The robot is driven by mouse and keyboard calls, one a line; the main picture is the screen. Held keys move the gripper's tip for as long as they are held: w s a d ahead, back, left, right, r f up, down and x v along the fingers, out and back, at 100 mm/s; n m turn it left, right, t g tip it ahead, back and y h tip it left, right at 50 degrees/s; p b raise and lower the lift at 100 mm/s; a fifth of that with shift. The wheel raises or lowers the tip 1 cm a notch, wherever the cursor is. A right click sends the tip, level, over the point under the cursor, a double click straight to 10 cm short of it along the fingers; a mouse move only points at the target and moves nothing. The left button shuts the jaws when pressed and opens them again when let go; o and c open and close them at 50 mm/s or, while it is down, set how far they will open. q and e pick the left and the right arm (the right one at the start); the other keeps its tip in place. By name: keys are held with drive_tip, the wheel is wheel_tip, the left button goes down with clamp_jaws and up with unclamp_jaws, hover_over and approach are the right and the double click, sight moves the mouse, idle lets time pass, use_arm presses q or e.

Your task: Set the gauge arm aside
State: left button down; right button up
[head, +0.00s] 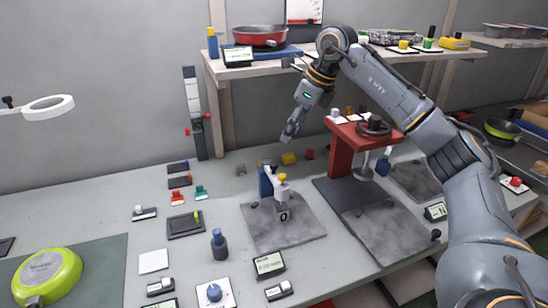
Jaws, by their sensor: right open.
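A small gauge fixture with a blue post, a grey arm and a yellow-topped head (281,190) stands on a grey plate (300,234) in the middle of the bench. It looks like the gauge arm, though I cannot be certain. My right gripper (290,132) is open and empty. It points down and left, above and behind the fixture and apart from it. My left gripper does not show.
A red press (345,150) stands right of the fixture. A tall grey column scale (194,112) stands at the wall. A green pan (46,276) lies front left; a red pan (261,36) is on the shelf. Bench space left of the plate is partly clear.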

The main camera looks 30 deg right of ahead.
hover_over(274, 163)
drive_tip(key=s+d, duration=0.1)
drive_tip(key=s, duration=0.2)
wheel_tip(274, 163, down, 6)
drive_tip(key=x, duration=0.4)
drive_tip(key=shift+w+f+p, duration=0.25)
drive_tip(key=shift+w+p, duration=0.1)
drive_tip(key=shift+f, duration=0.1)
drive_tip(key=shift+c, duration=0.9)
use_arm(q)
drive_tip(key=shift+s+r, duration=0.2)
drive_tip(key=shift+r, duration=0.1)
use_arm(e)
clamp_jaws()
